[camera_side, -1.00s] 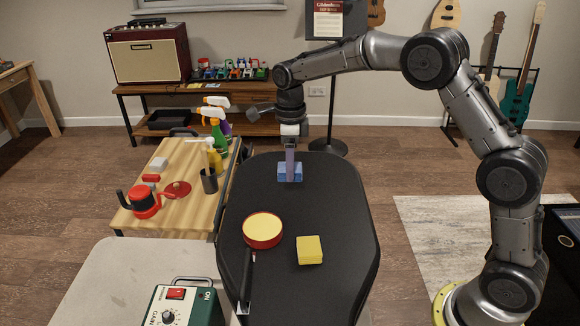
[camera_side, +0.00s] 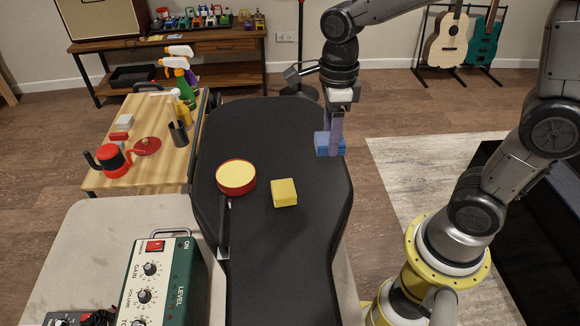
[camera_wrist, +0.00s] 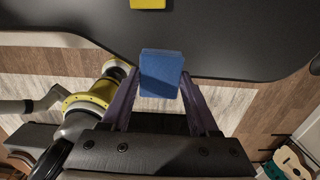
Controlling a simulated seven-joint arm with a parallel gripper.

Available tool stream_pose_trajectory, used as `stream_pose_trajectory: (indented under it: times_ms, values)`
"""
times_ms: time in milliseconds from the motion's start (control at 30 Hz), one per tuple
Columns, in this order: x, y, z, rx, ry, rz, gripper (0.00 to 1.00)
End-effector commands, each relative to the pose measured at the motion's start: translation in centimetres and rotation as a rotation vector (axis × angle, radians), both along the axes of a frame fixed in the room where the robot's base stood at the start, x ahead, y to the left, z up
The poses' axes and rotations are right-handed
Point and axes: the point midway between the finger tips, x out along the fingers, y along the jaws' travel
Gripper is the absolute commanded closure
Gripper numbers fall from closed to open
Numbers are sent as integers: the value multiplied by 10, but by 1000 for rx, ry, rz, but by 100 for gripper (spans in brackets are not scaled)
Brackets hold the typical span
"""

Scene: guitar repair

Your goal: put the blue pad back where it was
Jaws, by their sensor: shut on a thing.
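The blue pad (camera_side: 323,145) is between the fingers of my gripper (camera_side: 334,138), at the right edge of the black guitar-shaped surface in the side view. In the wrist view the blue pad (camera_wrist: 161,75) lies between the two purple fingers of my gripper (camera_wrist: 161,90), overlapping the edge of the black surface, with floor and rug visible below it. My gripper is shut on the pad. Whether the pad touches the surface or hangs above it, I cannot tell.
A yellow block (camera_side: 284,193) and a red-rimmed round pan (camera_side: 236,176) with a dark handle sit on the black surface (camera_side: 275,250). A wooden side table (camera_side: 150,178) with a red pot and bottles stands left. A green amplifier box (camera_side: 165,285) is at front left.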

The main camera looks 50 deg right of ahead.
Motion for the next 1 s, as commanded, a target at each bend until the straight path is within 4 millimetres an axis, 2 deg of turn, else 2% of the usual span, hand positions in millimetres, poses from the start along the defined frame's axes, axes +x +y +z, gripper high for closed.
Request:
stream_pose_trajectory:
  times_ms: [33,100,200,333,467,767,1000]
  values:
    - [-14,0,4,1,-4,3,100]
    - [-29,0,7,0,-3,6,100]
    - [-42,1,12,0,-1,11,100]
    - [-42,2,20,0,1,15,100]
    - [-22,4,11,-1,6,17,100]
    - [44,8,-19,0,7,16,100]
    - [77,11,-58,-1,6,16,100]
